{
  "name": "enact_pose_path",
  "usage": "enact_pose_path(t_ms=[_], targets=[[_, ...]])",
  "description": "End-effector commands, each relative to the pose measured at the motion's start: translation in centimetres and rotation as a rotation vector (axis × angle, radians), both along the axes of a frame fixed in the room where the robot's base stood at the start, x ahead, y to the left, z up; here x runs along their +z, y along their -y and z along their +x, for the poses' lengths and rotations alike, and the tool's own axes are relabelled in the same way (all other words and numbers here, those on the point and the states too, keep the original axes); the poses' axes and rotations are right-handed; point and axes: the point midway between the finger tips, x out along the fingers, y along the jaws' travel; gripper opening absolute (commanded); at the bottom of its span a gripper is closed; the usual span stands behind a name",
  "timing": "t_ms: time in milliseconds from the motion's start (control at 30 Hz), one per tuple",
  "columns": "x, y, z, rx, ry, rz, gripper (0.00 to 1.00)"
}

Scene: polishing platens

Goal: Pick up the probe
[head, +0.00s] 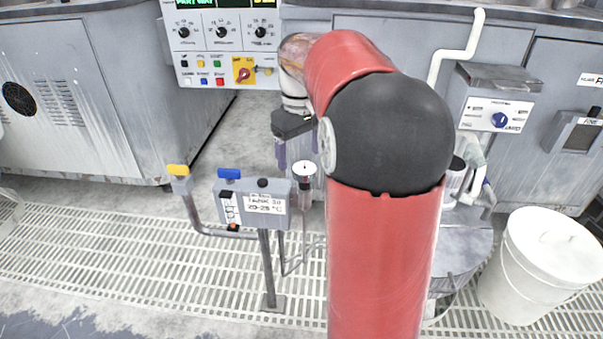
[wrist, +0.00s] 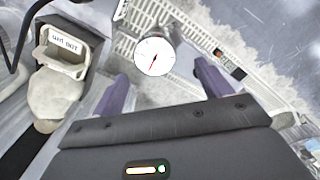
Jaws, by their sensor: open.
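A white round dial with a dark pointer (head: 304,170) is the only probe-like thing I can pick out. It stands upright beside the grey TANK 30 box, with a narrow body below it. In the wrist view the dial (wrist: 154,57) faces the camera, between the two purple fingers in the picture. My gripper (head: 298,148) is open, its fingers pointing down just above the dial in the head view. In the wrist view my gripper (wrist: 162,72) shows its fingers spread with nothing held. I cannot tell the exact height gap. The dial's lower body is mostly hidden in the wrist view.
The grey TANK 30 box (head: 253,203) on a post, with blue and yellow handles, stands just left of the dial. A white lidded bucket (head: 545,262) is at the right. Floor grating (head: 130,250) is open at left.

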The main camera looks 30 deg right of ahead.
Motion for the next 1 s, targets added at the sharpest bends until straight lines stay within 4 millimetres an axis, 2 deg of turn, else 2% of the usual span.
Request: enact_pose_path(t_ms=[433, 533, 767, 1000], targets=[[-5.9, 0.6, -0.9, -0.001, -0.001, 0.001, 0.77], [-6.6, 0.6, -0.9, -0.001, -0.001, 0.000, 0.77], [-6.7, 0.6, -0.8, -0.001, 0.001, -0.001, 0.77], [-6.6, 0.6, -0.8, -0.001, 0.001, -0.001, 0.46]])
